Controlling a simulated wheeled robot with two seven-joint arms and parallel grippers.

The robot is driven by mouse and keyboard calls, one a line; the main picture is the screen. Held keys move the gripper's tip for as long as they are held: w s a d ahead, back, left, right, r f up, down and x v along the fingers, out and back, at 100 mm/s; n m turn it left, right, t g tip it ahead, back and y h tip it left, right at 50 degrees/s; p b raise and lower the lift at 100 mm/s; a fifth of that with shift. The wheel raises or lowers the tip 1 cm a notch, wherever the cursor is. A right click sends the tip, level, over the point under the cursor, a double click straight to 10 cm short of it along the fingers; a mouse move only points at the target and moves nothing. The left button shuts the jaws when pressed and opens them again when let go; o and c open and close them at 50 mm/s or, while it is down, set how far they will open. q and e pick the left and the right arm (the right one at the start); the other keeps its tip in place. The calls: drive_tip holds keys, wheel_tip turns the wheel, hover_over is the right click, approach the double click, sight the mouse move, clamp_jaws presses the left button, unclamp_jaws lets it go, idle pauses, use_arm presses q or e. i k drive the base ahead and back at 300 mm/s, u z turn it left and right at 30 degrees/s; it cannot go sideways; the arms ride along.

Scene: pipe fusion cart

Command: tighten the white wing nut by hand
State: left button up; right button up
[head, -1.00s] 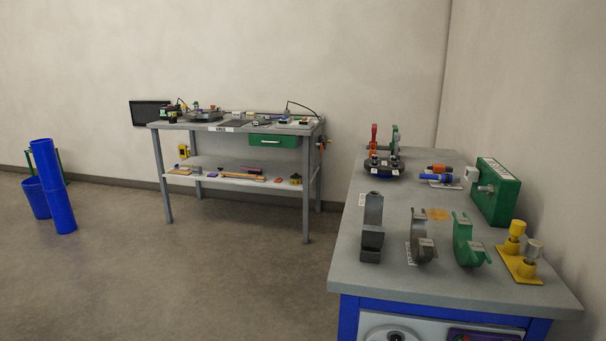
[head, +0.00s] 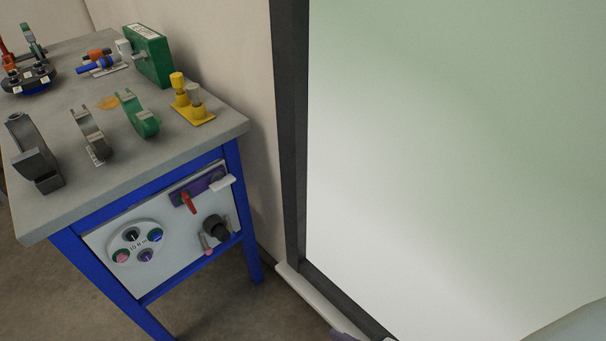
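I cannot clearly make out a white wing nut. A small white piece (head: 222,183) sticks out at the right end of a purple plate (head: 197,186) on the cart's front panel; I cannot tell whether it is a wing nut. A red lever (head: 188,202) hangs from the same plate. A pale grey block (head: 123,47) sits on a shaft at the left of the green box (head: 150,54) on the cart top. Neither of my grippers is in view.
The blue-framed cart (head: 245,212) stands against the wall. Its grey top holds a dark bracket (head: 33,155), a green clamp (head: 138,115) and a yellow base with posts (head: 192,108). A black knob (head: 215,228) is on the front panel. A dark-framed pale panel (head: 440,150) fills the right.

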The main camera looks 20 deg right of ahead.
sight(218, 181)
drive_tip(key=z, duration=0.15)
drive_tip(key=k, duration=0.6)
drive_tip(key=u, duration=0.6)
drive_tip(key=i, duration=1.15)
drive_tip(key=z, duration=0.4)
